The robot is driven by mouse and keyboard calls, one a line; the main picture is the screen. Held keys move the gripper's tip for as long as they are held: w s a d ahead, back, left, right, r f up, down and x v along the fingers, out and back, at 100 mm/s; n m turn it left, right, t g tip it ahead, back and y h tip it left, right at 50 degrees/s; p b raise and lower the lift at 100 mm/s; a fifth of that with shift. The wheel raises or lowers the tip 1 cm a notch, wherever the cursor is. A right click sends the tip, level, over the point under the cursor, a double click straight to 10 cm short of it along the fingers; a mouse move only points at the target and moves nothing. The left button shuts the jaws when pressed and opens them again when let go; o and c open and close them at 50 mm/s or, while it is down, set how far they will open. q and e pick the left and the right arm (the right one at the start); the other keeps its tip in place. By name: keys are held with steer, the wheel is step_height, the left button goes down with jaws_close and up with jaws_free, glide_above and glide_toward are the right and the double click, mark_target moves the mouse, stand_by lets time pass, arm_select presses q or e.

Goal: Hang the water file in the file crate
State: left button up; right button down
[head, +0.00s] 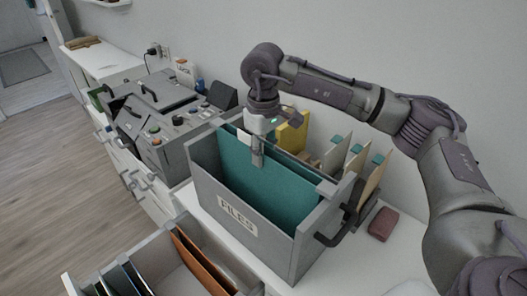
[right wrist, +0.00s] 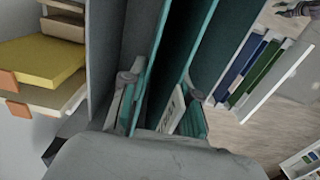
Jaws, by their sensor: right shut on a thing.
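The grey file crate (head: 204,200), labelled FILES, stands on the white desk. A large teal hanging file, apparently the water file (head: 262,182), is down between the crate's walls, its upper part showing above the front wall. My right gripper (head: 258,160) points down at the file's top edge and is shut on it. In the right wrist view the teal file (right wrist: 204,35) runs away between grey crate walls, with a partly hidden white label near the fingers (right wrist: 158,95). I cannot tell whether its hooks rest on the crate's rims. My left gripper is not in view.
Upright folders with teal tabs (head: 357,161) and a yellow file (head: 292,134) stand behind the crate. A grey machine (head: 165,130) is left of it. A reddish block (head: 383,223) lies to the right. An open drawer with folders (head: 150,262) is in front.

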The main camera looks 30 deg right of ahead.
steer(key=shift+f, duration=0.15)
steer(key=shift+f+b, duration=0.25)
steer(key=shift+b, duration=0.2)
stand_by(0.3)
steer(key=c, duration=0.8)
jaws_free()
steer(key=shift+o, duration=0.2)
step_height(320, 180, up, 12)
